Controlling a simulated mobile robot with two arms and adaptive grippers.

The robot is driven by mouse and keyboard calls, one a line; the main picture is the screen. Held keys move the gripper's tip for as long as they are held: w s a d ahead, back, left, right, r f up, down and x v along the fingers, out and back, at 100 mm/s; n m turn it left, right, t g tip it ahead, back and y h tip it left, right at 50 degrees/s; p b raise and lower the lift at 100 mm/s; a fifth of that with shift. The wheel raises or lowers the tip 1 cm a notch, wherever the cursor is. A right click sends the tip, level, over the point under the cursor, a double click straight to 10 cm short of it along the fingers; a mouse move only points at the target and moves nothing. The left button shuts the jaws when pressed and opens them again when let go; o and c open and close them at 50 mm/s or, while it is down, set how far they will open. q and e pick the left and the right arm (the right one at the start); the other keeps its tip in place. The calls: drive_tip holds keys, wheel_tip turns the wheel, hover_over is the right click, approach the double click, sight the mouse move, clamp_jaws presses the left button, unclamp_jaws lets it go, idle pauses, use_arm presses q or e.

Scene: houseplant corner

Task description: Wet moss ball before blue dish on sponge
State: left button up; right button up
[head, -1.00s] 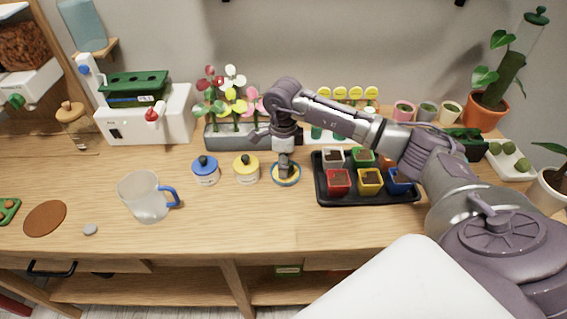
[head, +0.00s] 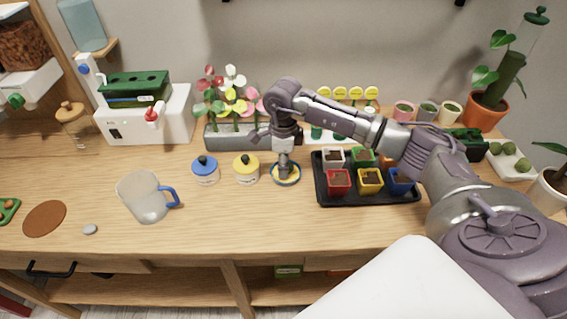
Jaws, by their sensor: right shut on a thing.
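A small blue dish (head: 296,181) with a yellow sponge (head: 277,177) in it sits at the middle of the bench. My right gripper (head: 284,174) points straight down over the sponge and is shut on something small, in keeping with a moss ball. The fingers hide most of it, and I cannot tell whether it touches the sponge. Several green moss balls (head: 508,150) lie on a white tray (head: 520,174) at the far right. My left gripper is not in view.
A flower planter (head: 228,136) stands behind. The bench in front is clear; a jug (head: 145,198) stands left.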

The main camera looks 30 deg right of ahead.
drive_tip(key=shift+r+p, duration=1.9)
drive_tip(key=shift+r, duration=1.65)
drive_tip(key=shift+a, duration=0.1)
